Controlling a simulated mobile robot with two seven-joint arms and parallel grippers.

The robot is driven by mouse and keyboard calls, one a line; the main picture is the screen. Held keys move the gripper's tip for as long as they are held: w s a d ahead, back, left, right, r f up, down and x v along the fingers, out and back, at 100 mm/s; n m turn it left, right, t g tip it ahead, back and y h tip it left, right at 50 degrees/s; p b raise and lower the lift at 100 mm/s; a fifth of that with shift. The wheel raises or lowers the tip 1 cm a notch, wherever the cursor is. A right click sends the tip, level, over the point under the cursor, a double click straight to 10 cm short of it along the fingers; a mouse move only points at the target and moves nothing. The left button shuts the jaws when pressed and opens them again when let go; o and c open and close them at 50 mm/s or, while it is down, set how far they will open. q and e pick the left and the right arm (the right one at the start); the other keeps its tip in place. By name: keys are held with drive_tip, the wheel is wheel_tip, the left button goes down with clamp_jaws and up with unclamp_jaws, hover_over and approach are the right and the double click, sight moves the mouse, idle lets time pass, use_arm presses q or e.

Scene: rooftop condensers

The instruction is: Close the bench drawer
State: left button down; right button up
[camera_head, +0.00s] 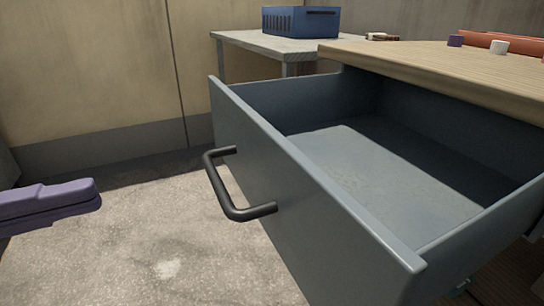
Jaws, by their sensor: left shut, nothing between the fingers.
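The bench drawer (285,190) is pulled out from under the wooden bench top (440,68). It is blue-grey, and its inside looks empty. A black bar handle (228,195) is on its front panel. My left gripper (92,194), purple, comes in from the left edge. It is shut and empty, apart from the handle with a gap of bare floor between them. My right gripper does not show.
A grey side table (262,42) with a blue crate (300,21) stands behind the drawer. The concrete floor (150,240) left of the drawer is clear.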

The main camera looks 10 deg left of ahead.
sight(264, 158)
use_arm(q)
drive_tip(key=b+x, duration=0.2)
drive_tip(key=x, duration=1.2)
drive_tip(key=shift+s+d+b, duration=0.1)
drive_tip(key=shift+s+b, duration=0.15)
drive_tip(key=shift+b, duration=0.05)
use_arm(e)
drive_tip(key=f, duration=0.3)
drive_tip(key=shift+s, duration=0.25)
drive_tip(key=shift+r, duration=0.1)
